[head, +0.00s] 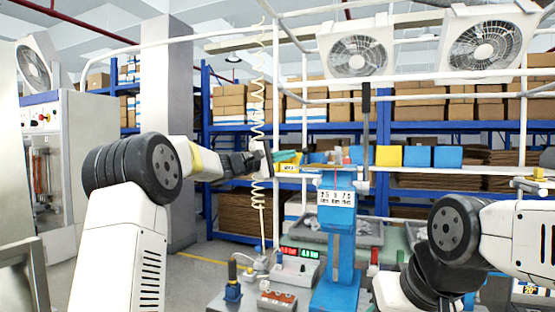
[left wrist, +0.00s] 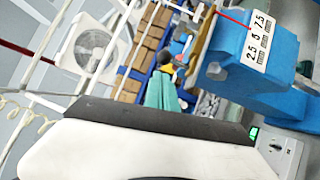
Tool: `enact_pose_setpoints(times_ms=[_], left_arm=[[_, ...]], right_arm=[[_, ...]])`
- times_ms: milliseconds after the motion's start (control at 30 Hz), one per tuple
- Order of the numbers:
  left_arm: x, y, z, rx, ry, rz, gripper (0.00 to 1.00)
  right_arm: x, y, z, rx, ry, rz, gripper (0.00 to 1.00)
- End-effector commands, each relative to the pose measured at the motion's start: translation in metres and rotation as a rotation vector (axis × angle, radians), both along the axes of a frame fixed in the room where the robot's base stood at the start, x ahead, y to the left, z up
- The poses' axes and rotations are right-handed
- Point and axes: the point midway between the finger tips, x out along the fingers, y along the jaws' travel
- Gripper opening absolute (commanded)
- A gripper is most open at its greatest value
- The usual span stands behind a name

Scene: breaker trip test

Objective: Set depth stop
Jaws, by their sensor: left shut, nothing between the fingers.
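A blue bench stand (head: 336,240) stands upright right of centre. Its head carries a white scale plate (head: 337,198) with numbers, read as 2.5, 5 and 7.5 on the same plate (left wrist: 258,42) in the left wrist view. A thin red pointer (left wrist: 233,18) shows beside that plate. My left gripper (head: 264,160) is shut and empty, left of the stand's head, close to a small yellow part (head: 289,163). I cannot tell if they touch. My own pale and dark gripper parts fill the lower left wrist view. My right arm is at the right; its fingertips do not show.
A meter box with lit displays (head: 296,265) and a red-topped switch box (head: 277,299) sit on the grey bench left of the stand. A grey tray (head: 362,231) lies behind. A coiled cable (head: 257,110) hangs near my left gripper.

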Motion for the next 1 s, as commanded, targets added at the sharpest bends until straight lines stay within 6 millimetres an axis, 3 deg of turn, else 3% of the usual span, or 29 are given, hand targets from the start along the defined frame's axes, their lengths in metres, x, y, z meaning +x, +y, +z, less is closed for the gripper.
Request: enact_pose_setpoints(times_ms=[167, 567, 833, 1000], left_arm=[[-0.001, -0.013, 0.001, 0.0, 0.001, 0.0, 0.0], [-0.002, -0.015, 0.002, 0.0, 0.002, 0.001, 0.0], [-0.014, -0.051, 0.003, -0.001, 0.001, -0.002, 0.0], [-0.015, -0.056, 0.002, 0.001, 0.002, -0.001, 0.0]], right_arm=[[0.0, 0.0, 0.0, 0.0, 0.0, 0.0, 0.36], [0.0, 0.0, 0.0, 0.0, 0.0, 0.0, 0.36], [0.0, 0.0, 0.0, 0.0, 0.0, 0.0, 0.36], [0.0, 0.0, 0.0, 0.0, 0.0, 0.0, 0.36]])
